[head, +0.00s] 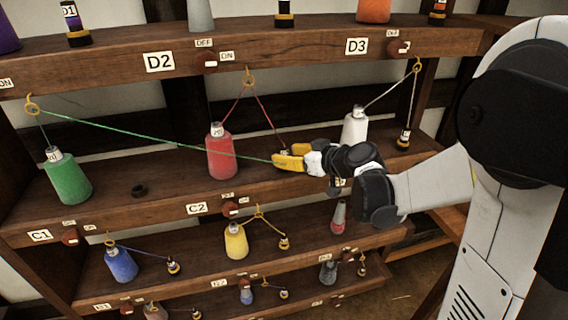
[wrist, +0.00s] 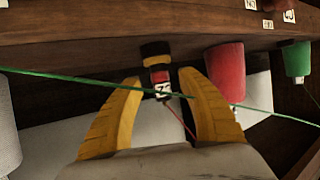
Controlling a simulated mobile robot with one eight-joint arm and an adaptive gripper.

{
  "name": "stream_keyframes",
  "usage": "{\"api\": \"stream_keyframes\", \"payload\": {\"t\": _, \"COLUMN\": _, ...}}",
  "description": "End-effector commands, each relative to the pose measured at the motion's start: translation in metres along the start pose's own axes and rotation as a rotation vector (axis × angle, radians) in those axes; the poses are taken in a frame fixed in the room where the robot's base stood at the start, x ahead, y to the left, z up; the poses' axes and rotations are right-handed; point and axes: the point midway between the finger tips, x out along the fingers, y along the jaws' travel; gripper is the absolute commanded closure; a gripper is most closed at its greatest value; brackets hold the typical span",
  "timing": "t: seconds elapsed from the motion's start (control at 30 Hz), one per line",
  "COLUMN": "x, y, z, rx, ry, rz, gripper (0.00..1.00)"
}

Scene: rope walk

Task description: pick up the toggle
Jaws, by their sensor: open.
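A small toggle (wrist: 158,66) with black and yellow bands, a red part and a white label shows in the wrist view, on the end of a red cord. It stands at the shelf, beyond and between the tips of my gripper (wrist: 162,95). The two yellow fingers are open, and I see no contact with the toggle. In the head view my gripper (head: 276,160) is at the middle shelf, right of the red cone (head: 221,152), and hides most of the toggle. A green cord (head: 130,132) runs from the left ring to my gripper and crosses between the fingers in the wrist view.
A green cone (head: 67,178) stands left on the same shelf and a white cone (head: 355,127) right, with another toggle (head: 403,139) beside it. The red cord rises to a ring (head: 248,80). An upper shelf (head: 270,55) overhangs.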

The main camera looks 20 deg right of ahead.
Motion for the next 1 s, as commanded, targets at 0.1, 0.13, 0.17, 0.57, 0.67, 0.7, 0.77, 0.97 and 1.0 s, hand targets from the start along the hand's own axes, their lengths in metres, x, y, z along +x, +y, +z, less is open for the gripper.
{"api": "stream_keyframes", "payload": {"t": 0.1, "x": 0.0136, "y": -0.0005, "z": 0.0008, "rx": 0.0, "ry": -0.001, "rz": -0.001, "gripper": 0.53}}
{"api": "stream_keyframes", "payload": {"t": 0.13, "x": 0.0151, "y": -0.0006, "z": 0.0007, "rx": 0.0, "ry": -0.001, "rz": -0.001, "gripper": 0.53}}
{"api": "stream_keyframes", "payload": {"t": 0.17, "x": 0.0161, "y": -0.0007, "z": 0.0006, "rx": 0.0, "ry": -0.001, "rz": -0.001, "gripper": 0.53}}
{"api": "stream_keyframes", "payload": {"t": 0.57, "x": 0.016, "y": -0.0003, "z": 0.0002, "rx": 0.0, "ry": -0.001, "rz": 0.0, "gripper": 1.0}}
{"api": "stream_keyframes", "payload": {"t": 0.67, "x": 0.0159, "y": -0.0003, "z": 0.0002, "rx": 0.0, "ry": -0.001, "rz": 0.0, "gripper": 1.0}}
{"api": "stream_keyframes", "payload": {"t": 0.7, "x": 0.0159, "y": -0.0003, "z": 0.0002, "rx": 0.0, "ry": -0.001, "rz": 0.0, "gripper": 1.0}}
{"api": "stream_keyframes", "payload": {"t": 0.77, "x": 0.0159, "y": -0.0002, "z": 0.0002, "rx": 0.0, "ry": -0.001, "rz": 0.0, "gripper": 1.0}}
{"api": "stream_keyframes", "payload": {"t": 0.97, "x": 0.0152, "y": -0.0002, "z": -0.0014, "rx": 0.0, "ry": -0.001, "rz": 0.0, "gripper": 1.0}}
{"api": "stream_keyframes", "payload": {"t": 1.0, "x": 0.0145, "y": -0.0002, "z": -0.0031, "rx": 0.0, "ry": -0.001, "rz": 0.0, "gripper": 1.0}}
